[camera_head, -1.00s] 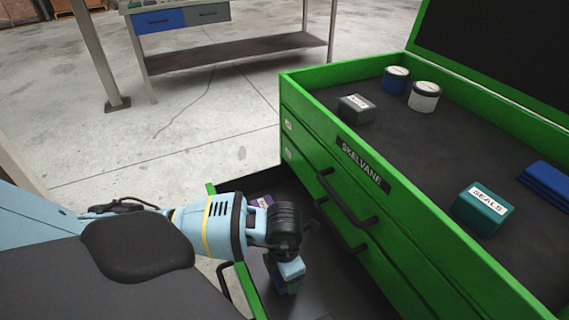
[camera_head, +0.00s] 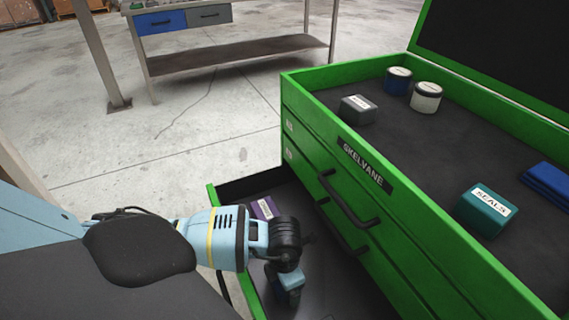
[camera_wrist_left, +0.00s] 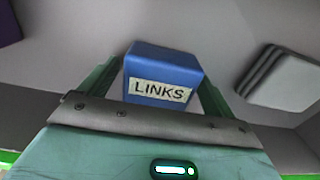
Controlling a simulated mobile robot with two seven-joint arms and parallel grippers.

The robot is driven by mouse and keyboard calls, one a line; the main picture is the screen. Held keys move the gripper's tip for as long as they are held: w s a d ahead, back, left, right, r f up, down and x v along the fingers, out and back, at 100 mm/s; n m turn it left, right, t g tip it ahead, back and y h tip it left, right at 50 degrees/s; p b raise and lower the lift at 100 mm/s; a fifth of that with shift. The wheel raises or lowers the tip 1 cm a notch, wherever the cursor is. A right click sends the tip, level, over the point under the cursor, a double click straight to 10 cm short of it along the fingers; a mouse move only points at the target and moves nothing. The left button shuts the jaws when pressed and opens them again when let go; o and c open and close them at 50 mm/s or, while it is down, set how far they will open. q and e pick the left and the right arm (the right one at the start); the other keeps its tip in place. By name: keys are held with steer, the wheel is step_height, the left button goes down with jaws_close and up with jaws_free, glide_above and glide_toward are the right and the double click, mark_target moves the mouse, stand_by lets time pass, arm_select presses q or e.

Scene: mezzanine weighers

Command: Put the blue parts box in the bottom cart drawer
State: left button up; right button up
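The blue parts box, labelled LINKS (camera_wrist_left: 163,75), is between the two fingers of my left gripper (camera_wrist_left: 160,90) in the left wrist view. The fingers lie close against its two sides, and I read the gripper as shut on it. In the head view my left gripper (camera_head: 288,278) points down inside the open bottom drawer (camera_head: 322,290) of the green cart (camera_head: 300,125). The box shows there only as a dark blue edge (camera_head: 290,296) under the fingers. I cannot tell whether it touches the drawer floor. My right gripper is not in view.
A purple box (camera_head: 264,208) lies at the drawer's far end. A pale ridged block (camera_wrist_left: 282,78) is right of the box in the wrist view. The cart top holds a teal SEALS box (camera_head: 484,210), a grey box (camera_head: 357,109) and two cans. Cart handles (camera_head: 345,205) overhang the drawer.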

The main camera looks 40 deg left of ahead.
arm_select(q)
steer(key=shift+r, duration=0.1)
step_height(320, 180, up, 12)
steer(key=p, duration=0.1)
steer(key=shift+p, duration=0.3)
steer(key=shift+r, duration=0.15)
